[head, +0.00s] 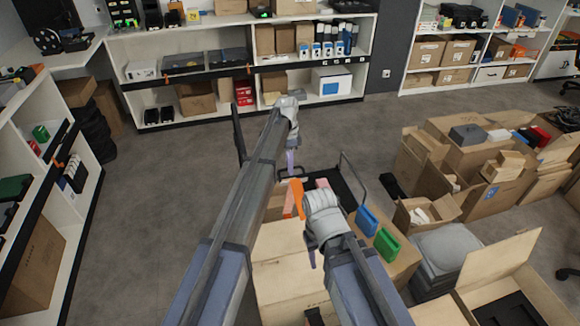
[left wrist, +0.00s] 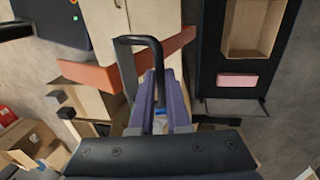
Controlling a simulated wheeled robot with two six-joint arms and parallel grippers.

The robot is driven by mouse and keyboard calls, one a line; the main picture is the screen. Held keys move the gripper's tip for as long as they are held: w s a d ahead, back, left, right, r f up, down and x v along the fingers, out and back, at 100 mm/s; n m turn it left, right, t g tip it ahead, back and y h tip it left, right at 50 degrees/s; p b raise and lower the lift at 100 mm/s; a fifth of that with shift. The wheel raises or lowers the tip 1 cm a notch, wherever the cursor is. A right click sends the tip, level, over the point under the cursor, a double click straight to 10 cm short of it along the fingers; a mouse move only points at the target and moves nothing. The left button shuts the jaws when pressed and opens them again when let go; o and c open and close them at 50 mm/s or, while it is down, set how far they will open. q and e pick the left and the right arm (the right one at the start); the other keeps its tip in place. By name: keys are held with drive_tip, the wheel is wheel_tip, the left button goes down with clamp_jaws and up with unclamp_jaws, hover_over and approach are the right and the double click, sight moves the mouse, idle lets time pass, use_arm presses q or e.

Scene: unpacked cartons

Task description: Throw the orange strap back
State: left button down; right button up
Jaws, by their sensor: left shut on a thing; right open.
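The orange strap (head: 297,198) shows in the head view as a short bright piece beside my right wrist. In the left wrist view a reddish-orange strap (left wrist: 92,77) runs across a pale carton and passes behind a black loop-shaped handle (left wrist: 125,62). My left gripper (left wrist: 160,78) is shut, with one leg of the black handle between its purple fingers. It also shows in the head view (head: 291,165), above and beyond the strap. My right gripper (head: 312,258) is open, nearer and lower, over the cartons. My right wrist hides part of the strap.
A black cart frame (head: 350,180) stands around the work spot. A blue box (head: 367,220) and a green box (head: 387,245) are on a carton at right. Open cartons (head: 500,275) crowd the lower right. Shelves (head: 190,70) line the back wall. Floor at left is clear.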

use_arm(q)
drive_tip(key=shift+w+a, duration=0.1)
drive_tip(key=shift+w, duration=0.3)
use_arm(e)
drive_tip(key=shift+w+a+f, duration=0.1)
drive_tip(key=shift+w, duration=0.25)
use_arm(q)
drive_tip(key=c, duration=0.9)
unclamp_jaws()
drive_tip(key=shift+r, duration=0.1)
drive_tip(key=r+p, duration=0.2)
drive_tip(key=w+r+p, duration=0.1)
drive_tip(key=r+p, duration=0.4)
drive_tip(key=shift+w+a+r+p, duration=0.2)
drive_tip(key=shift+w+p, duration=0.05)
drive_tip(key=shift+p, duration=0.15)
use_arm(e)
wheel_tip(320, 180, up, 8)
drive_tip(key=shift+f, duration=0.15)
use_arm(q)
drive_tip(key=shift+s, duration=0.1)
